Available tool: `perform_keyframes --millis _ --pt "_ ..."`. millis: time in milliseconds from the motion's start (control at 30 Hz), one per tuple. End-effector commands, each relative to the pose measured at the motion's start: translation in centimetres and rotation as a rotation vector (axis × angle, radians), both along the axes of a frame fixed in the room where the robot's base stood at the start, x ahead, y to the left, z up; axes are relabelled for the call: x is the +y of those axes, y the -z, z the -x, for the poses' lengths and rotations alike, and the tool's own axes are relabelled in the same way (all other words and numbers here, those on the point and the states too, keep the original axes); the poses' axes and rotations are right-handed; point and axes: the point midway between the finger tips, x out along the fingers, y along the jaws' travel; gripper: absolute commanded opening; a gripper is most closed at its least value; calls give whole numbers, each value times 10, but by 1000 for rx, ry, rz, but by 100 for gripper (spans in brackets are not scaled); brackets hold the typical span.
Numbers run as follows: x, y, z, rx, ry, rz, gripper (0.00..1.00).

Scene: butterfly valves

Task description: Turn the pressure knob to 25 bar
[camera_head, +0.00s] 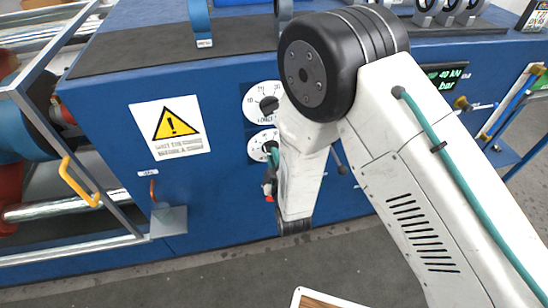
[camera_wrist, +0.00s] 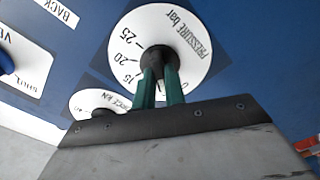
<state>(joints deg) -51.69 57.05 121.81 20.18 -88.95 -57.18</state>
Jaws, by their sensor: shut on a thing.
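The pressure knob (camera_wrist: 154,53) is black and sits at the centre of a white dial (camera_wrist: 192,58) marked "PRESSURE bar", with 15, 20 and 25 legible. My gripper (camera_wrist: 160,82) has its green fingers shut on the knob, one on each side. The fingers and knob hide part of the scale, and I cannot tell exactly which value the knob points at. In the head view, the lower white dial (camera_head: 257,146) is partly covered by my arm, and the knob grip is mostly hidden there.
A second white dial (camera_wrist: 93,101), marked for force in kN, is close by the pressure dial. A blue panel (camera_head: 225,190) carries a yellow warning sign (camera_head: 170,127). A dark display (camera_head: 446,77) shows kN and bar readings at right. Grey floor (camera_head: 190,281) lies open in front.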

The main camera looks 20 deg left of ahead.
Motion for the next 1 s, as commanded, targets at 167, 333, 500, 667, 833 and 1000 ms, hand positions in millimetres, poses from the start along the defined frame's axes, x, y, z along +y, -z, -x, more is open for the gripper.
perform_keyframes --millis 167,333,500,667,833,1000 --pt "0 1 0 88 0 -140 0" --pt "0 1 0 172 0 -278 0" --pt "0 1 0 256 0 -415 0" --pt "0 1 0 336 0 -545 0" --pt "0 1 0 421 1 -683 0" --pt "-1 1 0 504 1 -820 0"
